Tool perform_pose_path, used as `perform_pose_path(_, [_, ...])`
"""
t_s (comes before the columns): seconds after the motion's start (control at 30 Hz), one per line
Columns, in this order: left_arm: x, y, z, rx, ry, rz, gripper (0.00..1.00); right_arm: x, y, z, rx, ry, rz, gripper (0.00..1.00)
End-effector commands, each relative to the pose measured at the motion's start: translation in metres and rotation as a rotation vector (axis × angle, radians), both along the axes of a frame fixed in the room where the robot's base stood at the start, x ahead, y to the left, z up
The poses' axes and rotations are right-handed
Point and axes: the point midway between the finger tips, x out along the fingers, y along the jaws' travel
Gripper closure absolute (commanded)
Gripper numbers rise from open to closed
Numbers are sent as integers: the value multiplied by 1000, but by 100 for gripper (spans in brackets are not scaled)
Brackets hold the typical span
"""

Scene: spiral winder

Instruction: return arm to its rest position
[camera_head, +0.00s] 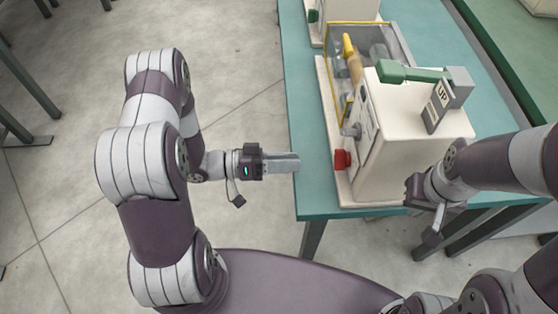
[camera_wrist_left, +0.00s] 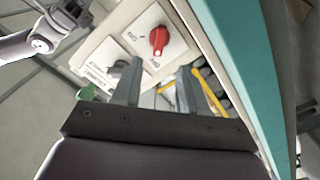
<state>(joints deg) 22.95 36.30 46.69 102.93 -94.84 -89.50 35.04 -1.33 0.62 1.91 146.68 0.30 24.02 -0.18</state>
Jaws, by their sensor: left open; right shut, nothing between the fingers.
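My left gripper (camera_head: 292,162) is held out over the table's left edge, left of the winder machine (camera_head: 405,150), apart from it. Its two fingers (camera_wrist_left: 158,72) show open and empty in the left wrist view. My right gripper (camera_head: 411,193) is at the machine's lower right, shut and empty; its fingertips are hard to make out. The machine is a cream box with a red knob (camera_head: 342,159) on its left face; the knob also shows in the left wrist view (camera_wrist_left: 159,40). A green lever (camera_head: 408,73) lies across its top beside a grey block marked UP (camera_head: 440,100).
The machine stands on a teal table (camera_head: 308,190). A yellow-framed clear cover (camera_head: 378,42) is at its back. Another cream unit (camera_head: 350,9) stands behind. A green surface (camera_head: 520,50) is at the right. The concrete floor left of the table is open, with dark legs at far left.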

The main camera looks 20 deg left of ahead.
Motion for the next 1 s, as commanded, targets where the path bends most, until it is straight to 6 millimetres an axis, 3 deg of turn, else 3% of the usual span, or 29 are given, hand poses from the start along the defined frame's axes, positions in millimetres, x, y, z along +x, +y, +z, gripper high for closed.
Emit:
perform_pose_path(0.2, [-7,23,0,0,-1,0,57,0,0,-2,0,0,0,100])
perform_pose_path(0.77, [-8,23,-2,18,-14,-3,57,0,0,-2,0,0,0,100])
perform_pose_path(0.83, [-4,26,-22,124,-23,19,57,0,0,-2,0,0,0,100])
perform_pose_path(0.9, [6,39,-63,338,20,109,57,0,0,-2,0,0,0,100])
perform_pose_path(0.97, [19,73,-94,607,94,220,57,0,0,0,0,0,0,100])
perform_pose_path(1.0, [24,102,-102,807,166,286,57,0,0,5,0,0,0,100])
